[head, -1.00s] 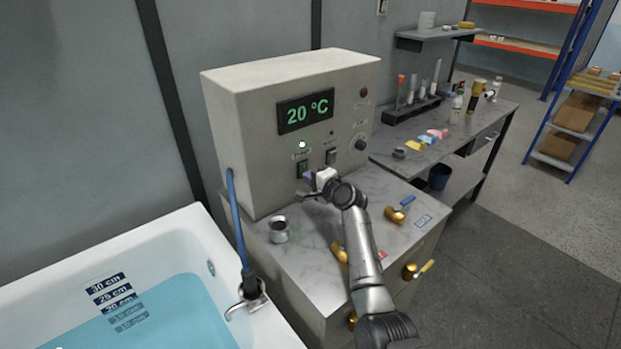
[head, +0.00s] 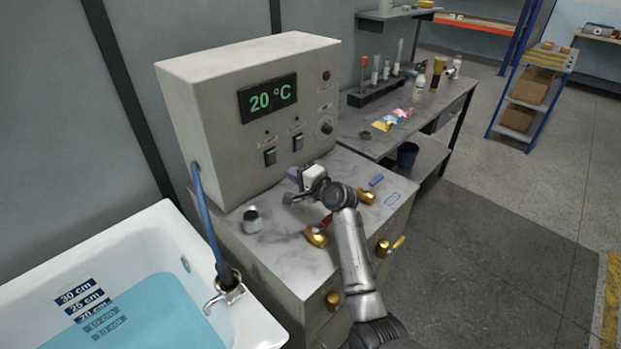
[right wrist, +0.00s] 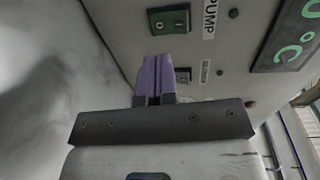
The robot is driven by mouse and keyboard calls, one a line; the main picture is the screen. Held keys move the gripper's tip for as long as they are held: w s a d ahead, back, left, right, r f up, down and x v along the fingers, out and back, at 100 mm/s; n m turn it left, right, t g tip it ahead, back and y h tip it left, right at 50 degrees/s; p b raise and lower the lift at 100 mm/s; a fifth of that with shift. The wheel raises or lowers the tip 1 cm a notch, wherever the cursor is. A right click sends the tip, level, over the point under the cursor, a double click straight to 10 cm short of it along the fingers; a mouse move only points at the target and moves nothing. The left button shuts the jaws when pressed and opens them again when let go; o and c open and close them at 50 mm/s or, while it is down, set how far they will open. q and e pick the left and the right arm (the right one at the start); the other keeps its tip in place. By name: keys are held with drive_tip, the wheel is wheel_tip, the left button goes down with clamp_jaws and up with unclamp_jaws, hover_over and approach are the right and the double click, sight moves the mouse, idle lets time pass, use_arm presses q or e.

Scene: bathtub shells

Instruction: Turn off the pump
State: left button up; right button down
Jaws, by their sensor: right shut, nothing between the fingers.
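The grey control box (head: 232,140) has two switches on its front. The pump switch (head: 270,157) is the left one; the PUMP label (right wrist: 209,18) beside the switch shows in the right wrist view (right wrist: 168,19). No green light shows above it. The other switch (head: 298,142) sits to its right and is partly behind my fingers in the right wrist view. My right gripper (head: 292,173), with purple fingers, is shut and empty. It is below the switches and apart from the pump switch. The fingers also show in the right wrist view (right wrist: 157,65). My left gripper is not in view.
The display (head: 268,98) reads 20 °C, with a knob (head: 325,127) to the right of the switches. A bathtub (head: 150,235) with water stands at left.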

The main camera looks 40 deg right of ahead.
drive_tip(key=s+p, duration=0.1)
drive_tip(key=s, duration=0.5)
drive_tip(key=shift+s+d+r, duration=0.2)
drive_tip(key=shift+r, duration=0.1)
idle(0.3)
